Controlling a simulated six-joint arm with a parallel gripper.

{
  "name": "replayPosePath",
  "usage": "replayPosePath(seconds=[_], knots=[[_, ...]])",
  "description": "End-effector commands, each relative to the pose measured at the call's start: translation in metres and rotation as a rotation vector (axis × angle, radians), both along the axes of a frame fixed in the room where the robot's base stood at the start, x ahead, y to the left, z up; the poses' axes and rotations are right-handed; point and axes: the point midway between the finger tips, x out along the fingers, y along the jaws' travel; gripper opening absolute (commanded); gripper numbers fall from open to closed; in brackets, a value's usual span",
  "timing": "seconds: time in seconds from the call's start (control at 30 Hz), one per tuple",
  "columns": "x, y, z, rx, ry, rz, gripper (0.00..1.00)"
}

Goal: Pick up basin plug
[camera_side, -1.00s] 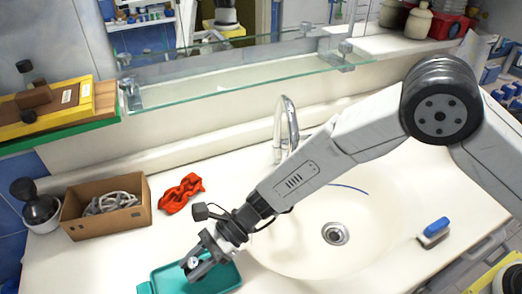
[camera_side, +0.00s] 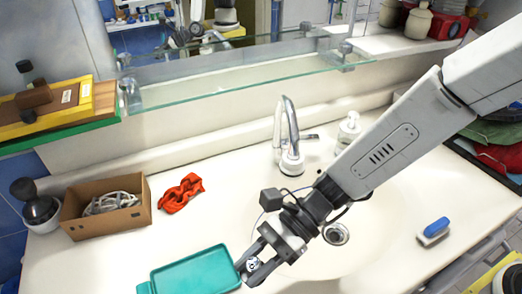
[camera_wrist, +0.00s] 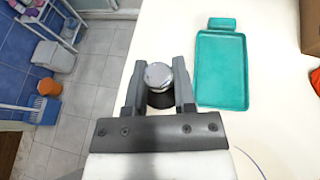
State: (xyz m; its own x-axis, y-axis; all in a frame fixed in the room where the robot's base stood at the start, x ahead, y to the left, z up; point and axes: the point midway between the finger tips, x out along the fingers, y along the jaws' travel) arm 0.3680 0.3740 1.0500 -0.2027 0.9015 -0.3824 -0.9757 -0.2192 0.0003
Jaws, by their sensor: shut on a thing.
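The basin plug (camera_wrist: 158,75) is a round metal piece with a shiny top, held between the two fingers of my gripper (camera_wrist: 158,66) in the wrist view. It also shows in the side view (camera_side: 253,264), small and partly covered by the fingers. My gripper (camera_side: 256,261) is shut on it, just right of the teal tray (camera_side: 195,271). The plug's lower part is dark and partly hidden. The tray is empty in the wrist view (camera_wrist: 221,72).
The basin drain (camera_side: 336,234) lies right of my gripper, below the tap (camera_side: 290,140). A glass shelf (camera_side: 240,82) spans the back.

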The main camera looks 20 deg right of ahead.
Motion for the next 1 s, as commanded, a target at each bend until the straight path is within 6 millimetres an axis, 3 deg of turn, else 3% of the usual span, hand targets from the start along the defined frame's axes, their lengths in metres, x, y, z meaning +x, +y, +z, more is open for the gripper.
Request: replayPosePath(seconds=[1.0], knots=[[-0.0074, -0.0073, 0.0042, 0.0, 0.0, 0.002, 0.0]])
